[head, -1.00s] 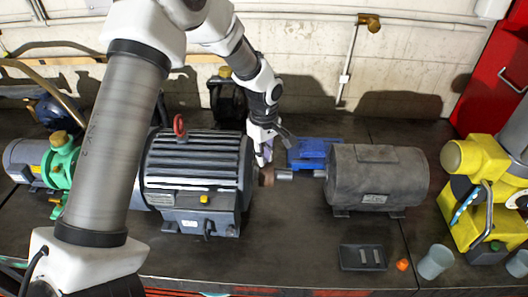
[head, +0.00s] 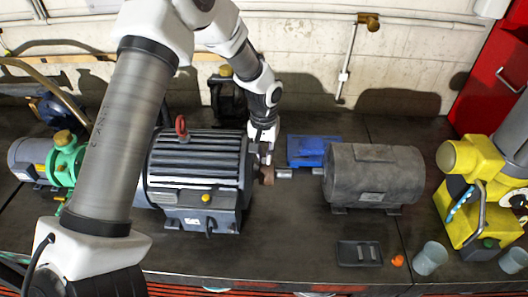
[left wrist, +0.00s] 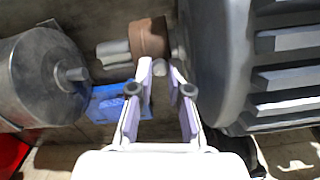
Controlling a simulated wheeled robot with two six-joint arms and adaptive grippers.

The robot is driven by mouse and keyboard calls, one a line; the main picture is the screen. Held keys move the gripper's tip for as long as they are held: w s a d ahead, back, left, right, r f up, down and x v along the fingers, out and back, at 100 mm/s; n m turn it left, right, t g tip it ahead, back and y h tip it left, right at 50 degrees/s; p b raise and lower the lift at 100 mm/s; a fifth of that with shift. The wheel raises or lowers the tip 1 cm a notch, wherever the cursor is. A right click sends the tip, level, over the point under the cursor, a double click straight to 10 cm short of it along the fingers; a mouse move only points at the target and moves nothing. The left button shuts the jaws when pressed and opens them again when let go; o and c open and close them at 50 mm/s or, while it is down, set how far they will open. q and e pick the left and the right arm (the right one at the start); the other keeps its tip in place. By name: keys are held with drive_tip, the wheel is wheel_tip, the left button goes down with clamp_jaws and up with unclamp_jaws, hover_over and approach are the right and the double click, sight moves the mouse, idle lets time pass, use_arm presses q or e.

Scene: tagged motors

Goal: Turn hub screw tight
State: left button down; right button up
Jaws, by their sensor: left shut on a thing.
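A rusty brown hub (head: 267,174) sits on the shaft end at the right side of the large dark finned motor (head: 198,170). The hub also shows in the left wrist view (left wrist: 150,38), with a grey shaft piece beyond it. My left gripper (head: 266,156) points down at the hub from above. In the left wrist view its two pale fingers (left wrist: 160,68) close around a small round grey screw head (left wrist: 160,71) at the hub's edge. The fingertips hide most of the screw. My right gripper is not in view.
A grey motor (head: 373,175) stands to the right, its shaft facing the hub across a gap. A blue block (head: 312,151) lies behind the gap. A black tray (head: 359,254), an orange piece (head: 398,261) and cups (head: 430,259) are at the front right. The front middle is clear.

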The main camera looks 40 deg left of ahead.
sight(264, 160)
use_arm(q)
drive_tip(key=m, duration=0.4)
drive_tip(key=shift+w+r+m+p, duration=0.2)
drive_tip(key=shift+m+p, duration=0.1)
drive_tip(key=shift+p, duration=0.1)
drive_tip(key=m, duration=0.4)
drive_tip(key=shift+m, duration=0.3)
drive_tip(key=shift+s, duration=0.1)
drive_tip(key=c, duration=1.4)
unclamp_jaws()
drive_tip(key=shift+s, duration=0.2)
wheel_tip(264, 160, up, 12)
